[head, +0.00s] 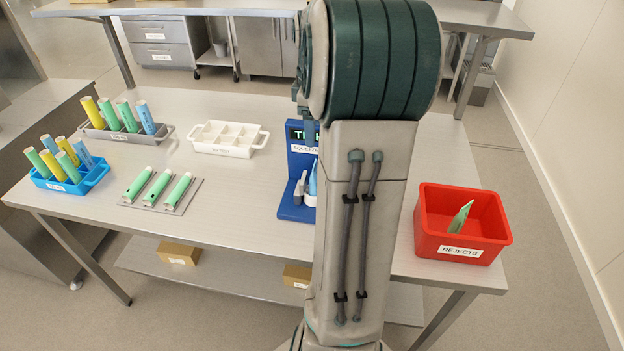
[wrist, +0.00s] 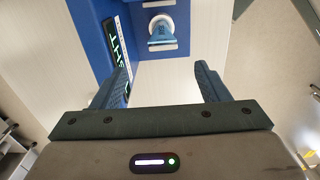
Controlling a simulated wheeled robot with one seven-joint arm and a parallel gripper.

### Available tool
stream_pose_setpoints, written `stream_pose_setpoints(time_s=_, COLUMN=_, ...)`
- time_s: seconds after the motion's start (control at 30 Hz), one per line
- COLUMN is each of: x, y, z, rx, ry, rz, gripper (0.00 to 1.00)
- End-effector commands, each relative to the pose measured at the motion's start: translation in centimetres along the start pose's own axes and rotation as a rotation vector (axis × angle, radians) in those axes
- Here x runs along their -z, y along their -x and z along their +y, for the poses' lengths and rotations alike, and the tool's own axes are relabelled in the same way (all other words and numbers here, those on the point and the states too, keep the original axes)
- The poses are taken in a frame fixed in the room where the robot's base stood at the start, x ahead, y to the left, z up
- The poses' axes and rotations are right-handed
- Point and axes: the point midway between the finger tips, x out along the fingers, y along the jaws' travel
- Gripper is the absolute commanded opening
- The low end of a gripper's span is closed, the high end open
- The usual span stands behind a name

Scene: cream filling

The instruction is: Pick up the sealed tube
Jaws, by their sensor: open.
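A light blue tube (wrist: 158,32) with a flat, flared end sits in a white round holder on the blue squeeze station (wrist: 88,25). In the head view a sliver of the tube (head: 313,178) shows beside my arm, upright at the station (head: 296,212). My gripper (wrist: 162,70) is open and empty in the wrist view. The tube lies beyond the fingertips, roughly centred between them and apart from both. In the head view my arm hides the gripper and much of the station.
A red rejects bin (head: 462,213) holding a flattened green tube stands at the right. A white divided tray (head: 230,150), a grey mat (head: 200,183) with green tubes, a grey rack (head: 160,137) and a blue rack (head: 90,183) with several tubes stand left.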

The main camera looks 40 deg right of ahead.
Motion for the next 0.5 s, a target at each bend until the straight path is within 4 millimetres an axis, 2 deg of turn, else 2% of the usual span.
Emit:
stream_pose_setpoints(time_s=0.23, x=0.0, y=-5.1, z=-0.2, rx=0.005, ry=0.0, rz=-0.001, gripper=0.68)
stream_pose_setpoints(time_s=0.33, x=0.0, y=-6.4, z=-0.2, rx=0.004, ry=-0.001, rz=-0.001, gripper=0.68)
stream_pose_setpoints(time_s=0.5, x=0.0, y=-7.5, z=-0.2, rx=0.002, ry=-0.001, rz=0.0, gripper=0.68)
